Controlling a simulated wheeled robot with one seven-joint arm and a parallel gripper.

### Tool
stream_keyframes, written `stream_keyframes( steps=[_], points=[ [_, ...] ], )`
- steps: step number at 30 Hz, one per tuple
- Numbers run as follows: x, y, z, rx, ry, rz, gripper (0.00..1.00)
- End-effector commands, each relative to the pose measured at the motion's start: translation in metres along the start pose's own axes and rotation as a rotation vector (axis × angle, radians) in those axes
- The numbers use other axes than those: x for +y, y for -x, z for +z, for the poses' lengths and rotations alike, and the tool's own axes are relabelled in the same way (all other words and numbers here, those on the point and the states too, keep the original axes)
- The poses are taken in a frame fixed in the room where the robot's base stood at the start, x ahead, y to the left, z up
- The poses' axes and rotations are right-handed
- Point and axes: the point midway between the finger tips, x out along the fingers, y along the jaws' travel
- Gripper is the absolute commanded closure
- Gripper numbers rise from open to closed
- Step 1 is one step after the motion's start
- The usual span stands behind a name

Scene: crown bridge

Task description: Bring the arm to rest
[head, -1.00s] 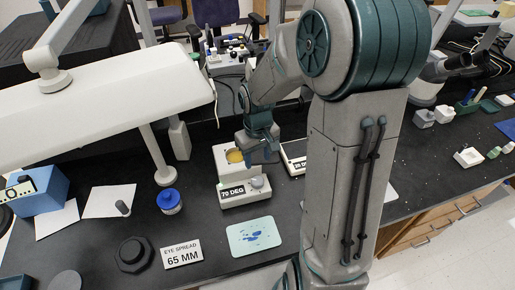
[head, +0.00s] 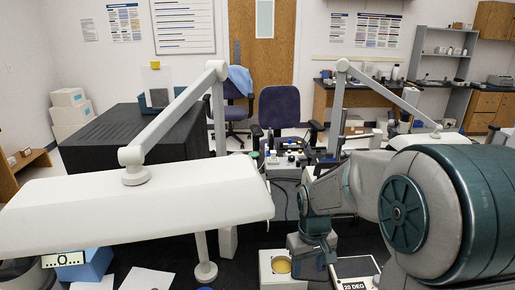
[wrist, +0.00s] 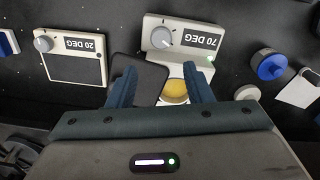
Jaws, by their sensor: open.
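My gripper (wrist: 160,86) is open, with its two blue fingers apart and nothing held between them. In the wrist view it is over the bench near the white 70 DEG unit (wrist: 160,32). The round yellow well (wrist: 174,91) of that unit shows between the fingers, closer to the right one. In the head view my gripper (head: 318,254) is just right of the yellow well (head: 281,265), with my arm reaching in from the right. Whether the fingertips touch anything cannot be told.
A 20 DEG unit (wrist: 75,64) and a blue-lidded jar (wrist: 270,66) lie to either side. A large white lamp head (head: 130,205) spans the left of the head view. A blue box (head: 92,265) stands below it. A purple chair (head: 280,108) is behind the bench.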

Motion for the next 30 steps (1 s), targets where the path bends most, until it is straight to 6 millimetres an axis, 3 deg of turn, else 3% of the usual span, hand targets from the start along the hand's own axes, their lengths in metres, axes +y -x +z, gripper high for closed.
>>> stream_keyframes(
  steps=[9,18,24,30],
  points=[
    [-0.014,0.058,0.060,0.106,-0.098,0.058,0.54],
    [-0.029,0.087,0.119,0.214,-0.192,0.037,0.54],
    [-0.034,0.090,0.136,0.246,-0.219,0.017,0.54],
    [-0.035,0.090,0.138,0.250,-0.223,0.014,0.54]
  ],
)
